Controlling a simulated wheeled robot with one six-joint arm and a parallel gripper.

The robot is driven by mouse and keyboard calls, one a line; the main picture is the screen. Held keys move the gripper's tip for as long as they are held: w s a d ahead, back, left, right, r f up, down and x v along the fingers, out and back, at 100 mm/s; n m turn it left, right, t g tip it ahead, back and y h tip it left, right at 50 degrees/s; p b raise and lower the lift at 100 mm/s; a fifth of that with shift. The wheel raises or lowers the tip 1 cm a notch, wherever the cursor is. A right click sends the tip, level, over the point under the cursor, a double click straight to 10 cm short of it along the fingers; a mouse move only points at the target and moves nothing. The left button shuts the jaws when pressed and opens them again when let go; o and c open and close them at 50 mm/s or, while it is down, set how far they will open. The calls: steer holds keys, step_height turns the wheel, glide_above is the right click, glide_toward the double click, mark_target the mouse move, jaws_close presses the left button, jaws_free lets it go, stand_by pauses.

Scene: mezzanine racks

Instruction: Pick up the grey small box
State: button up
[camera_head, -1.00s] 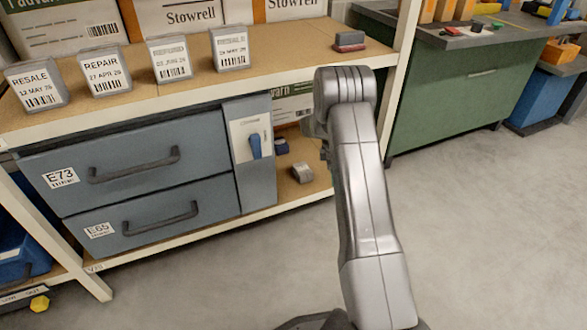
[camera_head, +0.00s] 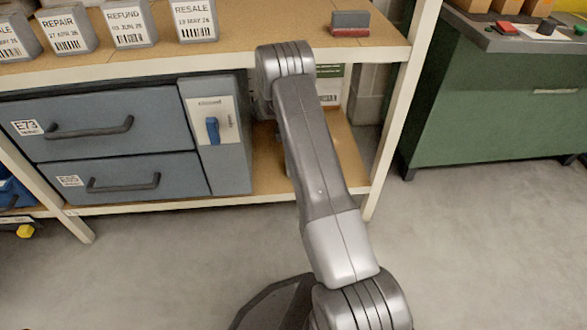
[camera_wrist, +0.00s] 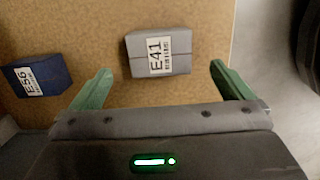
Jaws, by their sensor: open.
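The grey small box (camera_wrist: 160,52), labelled E41, lies on a brown board in the wrist view. My gripper (camera_wrist: 158,86) is open, with its green fingers spread wide. The box sits just beyond the fingertips, roughly centred between them, and neither finger appears to touch it. In the head view my arm covers the lower shelf area, and neither this box nor the gripper fingers can be made out there.
A dark blue box labelled E56 (camera_wrist: 37,75) lies left of the left finger. In the head view, a blue-grey drawer unit (camera_head: 100,128) stands left of my arm. A rack post (camera_head: 403,105) and green cabinet (camera_head: 500,110) stand to the right. Open floor lies in front.

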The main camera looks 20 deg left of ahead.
steer(key=f, duration=0.2)
steer(key=f+b, duration=0.1)
steer(key=f, duration=0.1)
steer(key=f+b, duration=0.1)
steer(key=f, duration=0.2)
steer(key=shift+w+d, duration=0.25)
steer(key=shift+d, duration=0.15)
steer(key=c, duration=1)
